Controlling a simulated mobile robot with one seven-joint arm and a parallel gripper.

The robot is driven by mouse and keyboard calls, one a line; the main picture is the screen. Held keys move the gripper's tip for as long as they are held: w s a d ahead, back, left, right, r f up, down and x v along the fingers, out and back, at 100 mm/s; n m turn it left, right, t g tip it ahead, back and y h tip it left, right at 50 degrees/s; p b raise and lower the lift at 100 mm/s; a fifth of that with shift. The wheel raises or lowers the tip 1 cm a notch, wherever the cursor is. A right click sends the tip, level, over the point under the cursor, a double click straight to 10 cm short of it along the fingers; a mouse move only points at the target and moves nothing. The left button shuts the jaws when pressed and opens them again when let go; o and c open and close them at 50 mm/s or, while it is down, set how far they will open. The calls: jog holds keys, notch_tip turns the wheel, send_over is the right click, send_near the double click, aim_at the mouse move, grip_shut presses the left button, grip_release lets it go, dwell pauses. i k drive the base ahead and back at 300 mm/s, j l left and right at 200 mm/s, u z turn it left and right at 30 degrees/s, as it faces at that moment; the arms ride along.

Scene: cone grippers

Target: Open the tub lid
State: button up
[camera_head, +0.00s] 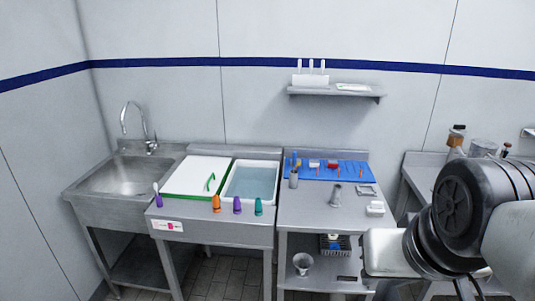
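The tub lid (184,176) is a flat white panel with a green rim. It lies in the left part of the steel counter, with a curved green handle (211,183) on its right side. It looks shut, and what is under it is hidden. Beside it on the right is an open white tub (251,182) with bluish water. My arm is at the lower right, far from the lid. Its pale end block (388,252) shows in front of the right table, but no fingers can be made out. I see nothing held.
Purple, orange and teal bottles (216,204) stand along the counter's front edge. A sink (134,177) is at the left. The right table (318,211) holds a blue mat (345,171) with small tools and several small items. A wall shelf (335,91) hangs above.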

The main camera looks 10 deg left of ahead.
aim_at(199, 176)
jog(key=i+j, duration=0.25)
jog(key=j, duration=0.2)
jog(key=i+j, duration=0.55)
jog(key=j, duration=0.3)
jog(key=i+j, duration=0.25)
jog(key=j, duration=0.2)
jog(key=i+j, duration=0.3)
jog(key=j, duration=0.15)
jog(key=i+j, duration=0.25)
jog(key=j, duration=0.15)
